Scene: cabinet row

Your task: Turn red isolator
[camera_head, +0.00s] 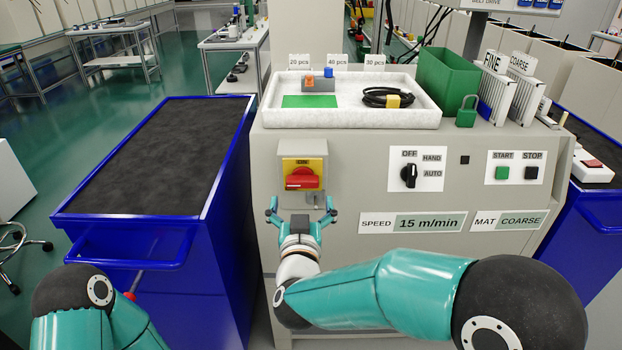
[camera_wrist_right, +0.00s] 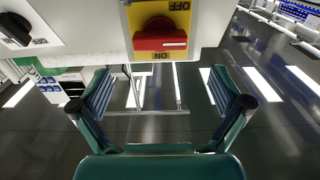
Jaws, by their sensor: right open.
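The red isolator (camera_head: 301,179) is a red rotary handle on a yellow plate on the front of the grey cabinet. Its handle lies horizontal, and the label ON shows above it in the head view. In the right wrist view the isolator (camera_wrist_right: 160,38) is upside down at the top, with ON and OFF labels on its plate. My right gripper (camera_head: 301,207) is open and empty, just below the isolator and apart from it. In the right wrist view its fingers (camera_wrist_right: 160,88) are wide apart with nothing between them. My left arm shows at the lower left, but its gripper is not visible.
A black selector switch (camera_head: 409,176) sits right of the isolator, with green START (camera_head: 502,173) and black STOP (camera_head: 531,173) buttons beyond. A blue cart (camera_head: 188,250) stands close on the left.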

